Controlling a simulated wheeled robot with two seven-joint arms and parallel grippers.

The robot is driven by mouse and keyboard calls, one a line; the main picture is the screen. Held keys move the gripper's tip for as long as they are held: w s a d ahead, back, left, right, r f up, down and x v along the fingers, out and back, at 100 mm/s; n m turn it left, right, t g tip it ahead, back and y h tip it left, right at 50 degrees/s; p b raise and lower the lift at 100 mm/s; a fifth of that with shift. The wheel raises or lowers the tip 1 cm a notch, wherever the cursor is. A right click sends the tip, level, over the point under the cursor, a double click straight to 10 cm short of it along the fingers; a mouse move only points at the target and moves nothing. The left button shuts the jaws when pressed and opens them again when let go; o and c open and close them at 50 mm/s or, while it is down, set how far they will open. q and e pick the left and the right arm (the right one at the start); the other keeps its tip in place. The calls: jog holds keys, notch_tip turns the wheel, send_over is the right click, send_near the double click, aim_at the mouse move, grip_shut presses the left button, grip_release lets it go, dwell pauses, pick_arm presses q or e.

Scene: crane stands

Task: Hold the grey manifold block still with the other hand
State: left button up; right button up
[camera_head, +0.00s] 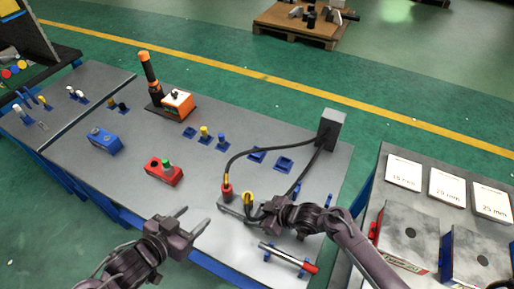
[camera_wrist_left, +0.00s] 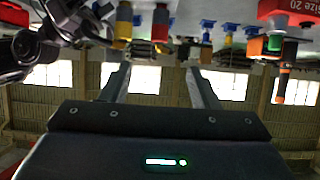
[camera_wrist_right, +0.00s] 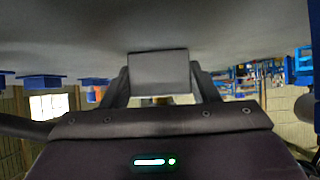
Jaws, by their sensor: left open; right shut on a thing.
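The grey manifold block (camera_head: 232,208) lies near the table's front right, partly hidden by my right gripper. A red connector (camera_head: 227,192) and a yellow connector (camera_head: 248,199) stand at it, with black cables. My right gripper (camera_head: 258,215) is shut on the block from the right; in the right wrist view the block (camera_wrist_right: 158,70) sits between the fingers. My left gripper (camera_head: 196,219) is open and empty, left of the block and apart from it. In the left wrist view the red connector (camera_wrist_left: 160,22) and yellow connector (camera_wrist_left: 124,22) show beyond the open fingers.
The cables run to a grey post (camera_head: 330,128) at the table's right edge. A red-handled tool (camera_head: 290,258) lies in blue holders at the front right. A red block (camera_head: 163,172) and blue block (camera_head: 104,141) stand left. Bare grey tabletop lies between the red block and manifold.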

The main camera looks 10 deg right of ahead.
dwell(0.4)
jog(key=o, duration=1.3)
jog(key=shift+c, duration=0.2)
